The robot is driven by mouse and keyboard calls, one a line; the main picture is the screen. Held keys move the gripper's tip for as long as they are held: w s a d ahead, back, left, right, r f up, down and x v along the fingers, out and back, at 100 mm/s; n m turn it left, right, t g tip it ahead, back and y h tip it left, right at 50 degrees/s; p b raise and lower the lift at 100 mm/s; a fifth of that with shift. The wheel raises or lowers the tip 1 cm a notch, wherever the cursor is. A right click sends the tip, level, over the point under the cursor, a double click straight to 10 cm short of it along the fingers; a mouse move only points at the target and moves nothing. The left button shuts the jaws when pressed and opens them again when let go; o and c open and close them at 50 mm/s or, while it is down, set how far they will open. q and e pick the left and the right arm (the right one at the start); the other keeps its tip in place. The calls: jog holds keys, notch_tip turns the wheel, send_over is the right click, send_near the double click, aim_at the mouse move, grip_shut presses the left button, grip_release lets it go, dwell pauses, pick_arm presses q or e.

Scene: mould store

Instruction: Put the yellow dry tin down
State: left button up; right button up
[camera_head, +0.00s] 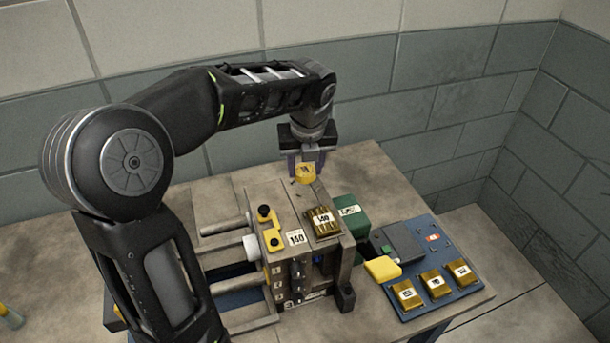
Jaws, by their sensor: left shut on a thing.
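The yellow dry tin (306,174) is a small round yellow thing held between the fingers of my left gripper (306,165). The gripper points down and is shut on it. It is behind the mould block (268,192), at its back edge in the picture. I cannot tell whether the tin touches the surface beneath it. My right gripper does not show.
The table's back right is bare.

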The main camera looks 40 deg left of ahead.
aim_at(305, 173)
pick_arm(q)
jog(key=shift+f, duration=1.55)
jog(key=shift+f, duration=0.25)
jog(key=o, duration=1.4)
jog(key=shift+c, duration=0.2)
jog(key=v, duration=1.2)
jog(key=shift+r, duration=0.3)
jog(key=shift+w, duration=0.1)
